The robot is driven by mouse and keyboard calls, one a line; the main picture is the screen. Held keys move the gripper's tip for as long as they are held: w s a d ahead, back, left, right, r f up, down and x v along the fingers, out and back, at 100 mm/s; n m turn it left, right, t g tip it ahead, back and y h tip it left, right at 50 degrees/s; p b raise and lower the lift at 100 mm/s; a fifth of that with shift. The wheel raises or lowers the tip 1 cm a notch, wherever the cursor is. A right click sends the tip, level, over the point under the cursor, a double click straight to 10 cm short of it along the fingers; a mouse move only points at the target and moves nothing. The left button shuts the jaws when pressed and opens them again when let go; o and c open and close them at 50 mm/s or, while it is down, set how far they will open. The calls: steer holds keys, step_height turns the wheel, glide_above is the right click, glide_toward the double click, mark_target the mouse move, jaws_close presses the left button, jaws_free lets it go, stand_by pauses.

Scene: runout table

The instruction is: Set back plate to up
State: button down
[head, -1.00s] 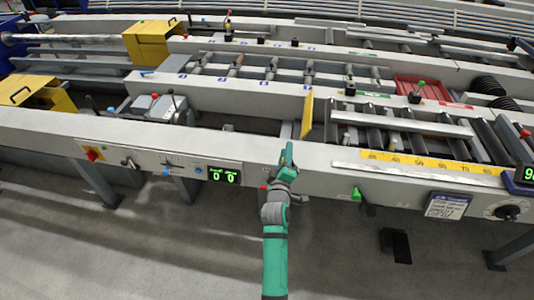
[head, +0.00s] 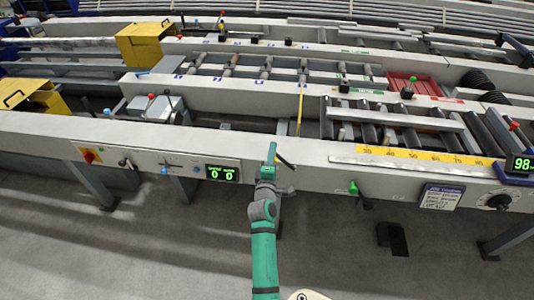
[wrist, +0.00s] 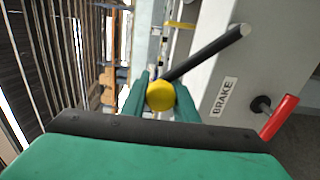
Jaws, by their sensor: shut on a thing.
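My gripper (head: 270,152) is at the front edge of the machine's near beam, right of the green number display. In the wrist view its two green fingers (wrist: 160,92) are closed around a yellow ball knob (wrist: 160,96). A black lever rod (wrist: 205,55) runs from beside the knob up to the right; in the head view this rod (head: 286,162) sticks out right of my fingers. The yellow plate (head: 299,112) stands beyond my gripper, across the bed left of the rollers, seen nearly edge-on. The fingers hide the knob in the head view.
A red handle (wrist: 280,117) sits beside the BRAKE label (wrist: 223,97). A green-knobbed lever (head: 354,188) is on the front face to the right. The display (head: 222,173) reads zeros. Floor in front is mostly clear.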

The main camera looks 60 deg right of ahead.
steer(key=shift+s+d+f, duration=0.15)
steer(key=shift+s+f, duration=0.25)
steer(key=shift+s, duration=0.1)
steer(key=c, duration=1.6)
jaws_free()
steer(key=shift+c, duration=0.2)
steer(key=shift+o, duration=0.9)
steer(key=shift+w+r, duration=0.2)
steer(key=shift+w, duration=0.1)
steer(key=shift+s+a, duration=0.1)
steer(key=shift+a, duration=0.5)
steer(key=v, duration=0.9)
steer(key=shift+s+a, duration=0.3)
steer(key=shift+a, duration=0.05)
